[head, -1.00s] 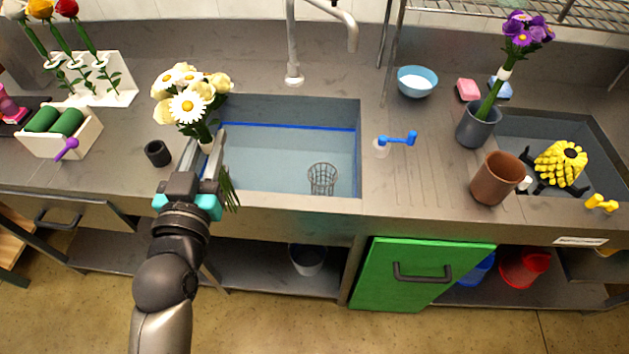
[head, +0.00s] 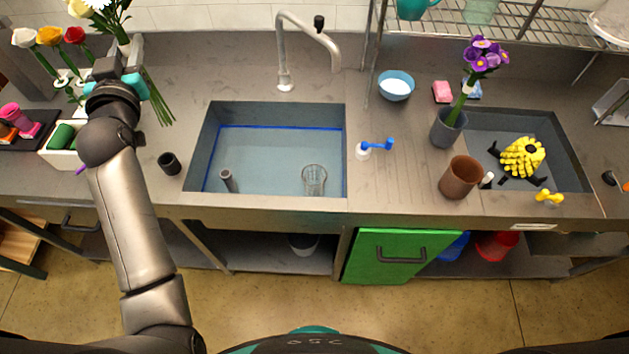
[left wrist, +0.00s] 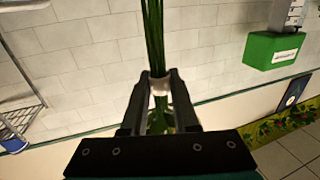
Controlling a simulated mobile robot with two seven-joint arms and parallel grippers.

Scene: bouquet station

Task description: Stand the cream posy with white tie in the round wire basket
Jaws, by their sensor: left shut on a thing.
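My left gripper (head: 132,55) is at the upper left of the head view, raised above the counter left of the sink. It is shut on the cream posy, whose green stems (head: 156,95) hang down and to the right. The flowers (head: 100,12) are partly cut off by the top edge. In the left wrist view the fingers (left wrist: 160,78) close on the white tie (left wrist: 160,88) around the green stems (left wrist: 153,35). The round wire basket (head: 314,180) stands in the sink, well right of the gripper, with nothing seen in it. My right gripper is not in view.
The sink (head: 210,135) holds water and a small grey cylinder (head: 228,181). A tap (head: 286,60) rises behind it. A dark cup (head: 169,163) stands left of the sink. A vase (head: 447,130) with purple flowers and a brown pot (head: 460,178) stand at right.

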